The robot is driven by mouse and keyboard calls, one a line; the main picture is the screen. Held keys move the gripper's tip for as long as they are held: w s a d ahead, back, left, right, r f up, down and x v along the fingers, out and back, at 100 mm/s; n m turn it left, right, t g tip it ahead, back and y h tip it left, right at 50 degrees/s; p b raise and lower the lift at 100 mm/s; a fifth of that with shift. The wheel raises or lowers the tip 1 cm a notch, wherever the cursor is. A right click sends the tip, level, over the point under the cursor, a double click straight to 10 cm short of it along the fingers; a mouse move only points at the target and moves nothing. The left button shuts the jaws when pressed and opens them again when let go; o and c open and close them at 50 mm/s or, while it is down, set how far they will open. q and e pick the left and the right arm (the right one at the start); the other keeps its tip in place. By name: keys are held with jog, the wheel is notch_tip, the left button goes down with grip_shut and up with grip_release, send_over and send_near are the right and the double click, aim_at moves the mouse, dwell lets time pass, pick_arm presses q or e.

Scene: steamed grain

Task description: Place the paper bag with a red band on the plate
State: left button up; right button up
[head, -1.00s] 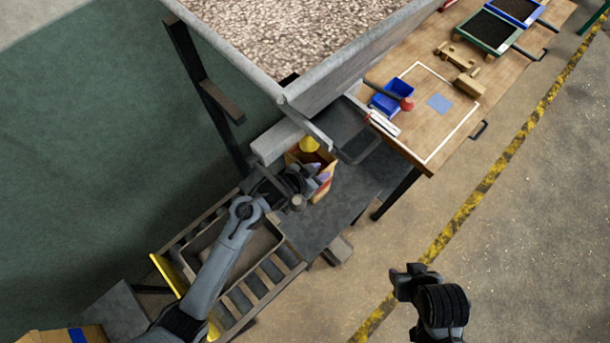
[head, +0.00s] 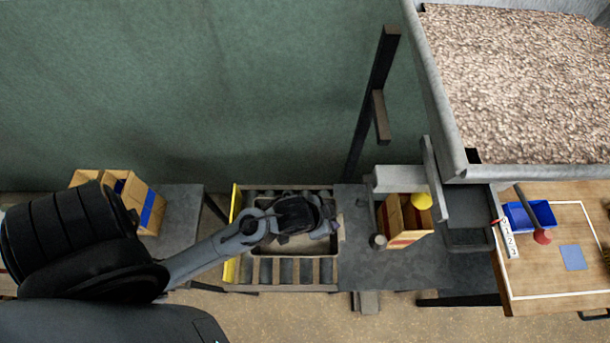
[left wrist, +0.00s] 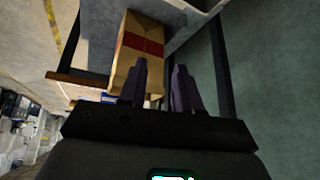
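The open-topped paper bag with a red band (head: 404,238) stands on a dark grey table, below the hopper's outlet. It also shows in the left wrist view (left wrist: 126,72), beyond my fingers, its red band facing me. My left gripper (head: 330,222) is over the right part of the roller frame, left of the bag and apart from it. In the left wrist view my left gripper (left wrist: 160,64) has its two dark purple fingers apart with nothing held. A shallow grey tray (head: 290,249) lies on the rollers below my arm; I cannot tell whether it is the plate. My right gripper is out of view.
A hopper of grain (head: 530,85) hangs over the back right. A yellow knob (head: 421,201) is above the bag. A wooden table (head: 540,280) with a blue bin (head: 530,215) is at right. Blue-banded bags (head: 150,212) stand on a left table. The dark table (head: 380,270) has bare room.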

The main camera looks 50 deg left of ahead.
pick_arm(q)
jog(key=s+a+r+n+g, duration=0.1)
jog(key=s+a, duration=0.1)
jog(key=s, duration=0.2)
jog(key=s+a+r+g+y, duration=0.1)
jog(key=s+a, duration=0.1)
jog(key=s, duration=0.3)
jog(key=shift+a+n, duration=0.25)
jog(key=shift+n, duration=0.15)
